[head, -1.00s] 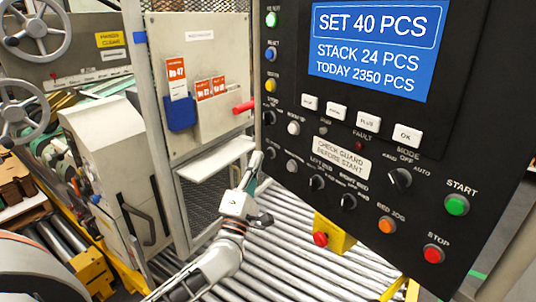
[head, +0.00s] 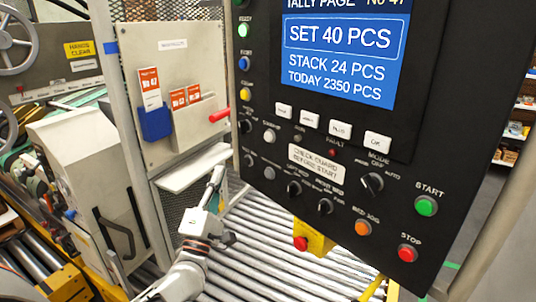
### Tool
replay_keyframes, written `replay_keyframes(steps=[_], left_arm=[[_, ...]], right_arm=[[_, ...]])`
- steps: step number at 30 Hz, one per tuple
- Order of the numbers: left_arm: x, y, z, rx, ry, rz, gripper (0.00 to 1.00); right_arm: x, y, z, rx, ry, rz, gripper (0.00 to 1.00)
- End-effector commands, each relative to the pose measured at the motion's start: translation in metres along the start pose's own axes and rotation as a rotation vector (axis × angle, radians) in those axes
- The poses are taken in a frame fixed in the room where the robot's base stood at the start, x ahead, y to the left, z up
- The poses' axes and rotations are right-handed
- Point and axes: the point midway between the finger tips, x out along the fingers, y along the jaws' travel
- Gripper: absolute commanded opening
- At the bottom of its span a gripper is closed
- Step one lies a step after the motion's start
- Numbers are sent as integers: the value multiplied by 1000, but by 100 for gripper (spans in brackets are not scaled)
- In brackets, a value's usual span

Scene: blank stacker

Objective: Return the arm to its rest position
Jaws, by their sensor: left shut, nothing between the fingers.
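My left gripper (head: 218,178) is shut and empty. It points up, in front of the rollers and just left of the lower left edge of the black control panel (head: 450,150). It appears apart from the panel's knobs and buttons. My left arm comes in from the bottom left below it. The panel's screen (head: 340,55) reads SET 40 PCS, STACK 24 PCS and TODAY 2350 PCS. My right gripper is not in view.
A roller conveyor (head: 270,255) runs beneath the panel. A grey board with a small shelf (head: 195,170), orange cards (head: 150,88) and a red handle (head: 220,115) stands behind the gripper. A yellow box with a red button (head: 300,243) hangs under the panel.

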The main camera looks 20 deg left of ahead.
Motion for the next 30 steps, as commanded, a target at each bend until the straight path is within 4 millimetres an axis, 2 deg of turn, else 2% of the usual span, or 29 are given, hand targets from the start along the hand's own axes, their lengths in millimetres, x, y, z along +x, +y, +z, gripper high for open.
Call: replay_keyframes(steps=[6,8,11,14,15,17,21,24,27,30], left_arm=[[-6,-5,6,28,-18,-13,0],[-16,-13,16,83,-51,-32,0],[-48,-37,43,244,-151,-88,0],[-94,-71,76,462,-293,-161,0],[-115,-86,88,553,-356,-191,0],[-148,-108,102,685,-450,-236,0],[-229,-155,125,977,-677,-339,0],[-290,-184,130,1172,-847,-409,0],[-346,-204,127,1336,-1007,-468,0],[-388,-216,120,1460,-1136,-511,0]], right_arm=[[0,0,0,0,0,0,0],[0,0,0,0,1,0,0],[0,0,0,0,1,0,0],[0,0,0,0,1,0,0],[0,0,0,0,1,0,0],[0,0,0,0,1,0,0],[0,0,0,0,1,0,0],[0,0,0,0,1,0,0],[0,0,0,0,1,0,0],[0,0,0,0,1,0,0]])
